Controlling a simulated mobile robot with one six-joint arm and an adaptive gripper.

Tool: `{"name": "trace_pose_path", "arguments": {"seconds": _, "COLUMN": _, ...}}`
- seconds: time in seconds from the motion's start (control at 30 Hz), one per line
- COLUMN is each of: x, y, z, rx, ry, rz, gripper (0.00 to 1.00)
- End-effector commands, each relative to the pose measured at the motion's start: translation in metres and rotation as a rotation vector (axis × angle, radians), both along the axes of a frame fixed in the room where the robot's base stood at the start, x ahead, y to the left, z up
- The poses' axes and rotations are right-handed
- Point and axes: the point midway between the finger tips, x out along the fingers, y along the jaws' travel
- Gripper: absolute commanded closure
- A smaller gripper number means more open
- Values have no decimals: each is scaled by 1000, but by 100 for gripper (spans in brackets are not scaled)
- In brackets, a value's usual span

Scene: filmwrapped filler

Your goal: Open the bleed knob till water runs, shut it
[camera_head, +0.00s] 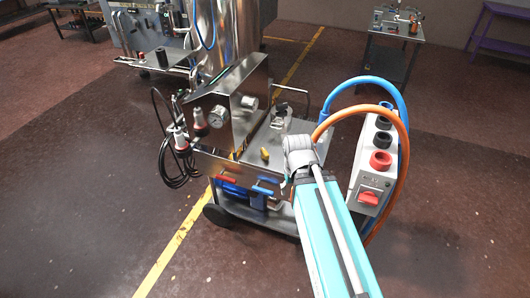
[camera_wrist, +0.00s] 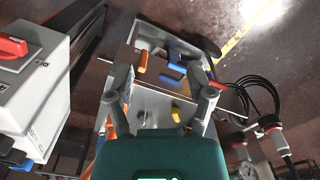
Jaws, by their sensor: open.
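My gripper (camera_wrist: 160,74) is open in the wrist view, its two grey fingers spread with nothing between the tips. In the head view it is hidden behind my wrist. It is over the steel cart (camera_head: 238,164). A small yellow knob (camera_head: 265,153) stands on the cart's top; it also shows between my fingers in the wrist view (camera_wrist: 176,114), apart from them. A dark-topped fitting (camera_head: 281,108) stands farther back. I cannot tell which of these is the bleed knob. No running water is visible.
A grey switch box (camera_head: 366,165) with a red switch stands at right, beside arching blue (camera_head: 372,78) and orange (camera_head: 407,135) hoses. Black cable (camera_head: 168,150) hangs at left. The floor in front is clear.

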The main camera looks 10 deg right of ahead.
Motion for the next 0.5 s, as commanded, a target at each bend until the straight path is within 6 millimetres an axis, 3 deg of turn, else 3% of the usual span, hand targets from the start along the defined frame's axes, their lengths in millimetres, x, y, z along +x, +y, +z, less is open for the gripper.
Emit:
{"name": "trace_pose_path", "arguments": {"seconds": 0.17, "x": 14, "y": 1, "z": -4, "rx": 4, "ry": -14, "rz": 11, "gripper": 34}}
{"name": "trace_pose_path", "arguments": {"seconds": 0.27, "x": 35, "y": 3, "z": -8, "rx": 10, "ry": -35, "rz": 27, "gripper": 34}}
{"name": "trace_pose_path", "arguments": {"seconds": 0.37, "x": 66, "y": 5, "z": -15, "rx": 19, "ry": -70, "rz": 53, "gripper": 34}}
{"name": "trace_pose_path", "arguments": {"seconds": 0.5, "x": 122, "y": 9, "z": -26, "rx": 31, "ry": -134, "rz": 99, "gripper": 34}}
